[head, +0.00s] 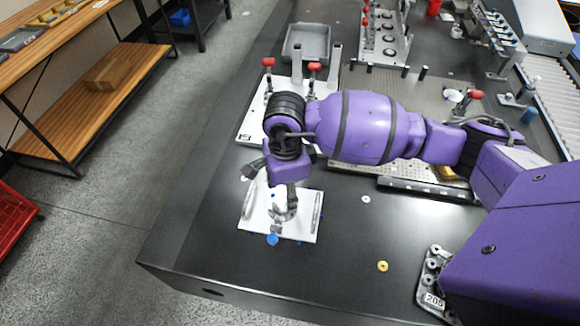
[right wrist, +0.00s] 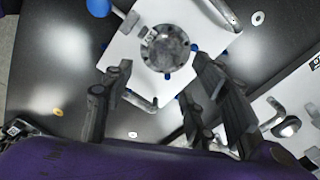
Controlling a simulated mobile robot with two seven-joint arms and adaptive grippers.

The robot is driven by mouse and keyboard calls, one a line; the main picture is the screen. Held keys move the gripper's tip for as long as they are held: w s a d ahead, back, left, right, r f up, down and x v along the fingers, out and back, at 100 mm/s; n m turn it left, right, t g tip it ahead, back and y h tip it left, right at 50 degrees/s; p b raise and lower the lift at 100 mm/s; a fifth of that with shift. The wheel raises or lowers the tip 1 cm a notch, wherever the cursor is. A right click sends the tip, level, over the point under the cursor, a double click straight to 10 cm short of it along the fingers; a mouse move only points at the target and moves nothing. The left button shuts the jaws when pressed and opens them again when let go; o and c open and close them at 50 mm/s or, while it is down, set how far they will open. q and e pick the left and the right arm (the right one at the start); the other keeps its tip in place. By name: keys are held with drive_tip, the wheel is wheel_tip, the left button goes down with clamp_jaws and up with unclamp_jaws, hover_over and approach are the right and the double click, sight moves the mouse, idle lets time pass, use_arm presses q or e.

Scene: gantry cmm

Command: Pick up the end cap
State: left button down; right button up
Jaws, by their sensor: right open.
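The end cap looks like the round grey metal part (right wrist: 166,50) on a white plate (right wrist: 125,48) in the right wrist view. It also shows in part in the head view (head: 283,207), below my gripper on the same plate (head: 304,230). My right gripper (head: 272,183) is open above the plate. In the right wrist view its two dark fingers (right wrist: 160,78) stand apart, with the round part beyond and between their tips. Nothing is held. The wrist and fingers hide some of the part in the head view. My left gripper is not in view.
Bar handles (head: 317,212) stand on the plate's sides, and a blue round thing (head: 272,240) lies at its front. A fixture with red-knobbed clamps (head: 314,67) stands behind my wrist. Small washers (head: 382,266) lie on the dark table. Bare table is free in front.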

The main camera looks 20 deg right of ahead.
sight(283, 205)
drive_tip(key=f, duration=0.2)
drive_tip(key=a+f, duration=0.1)
drive_tip(key=f, duration=0.1)
drive_tip(key=shift+w+f, duration=0.15)
drive_tip(key=shift+f, duration=0.5)
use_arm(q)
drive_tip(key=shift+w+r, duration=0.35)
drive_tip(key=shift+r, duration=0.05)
use_arm(e)
clamp_jaws()
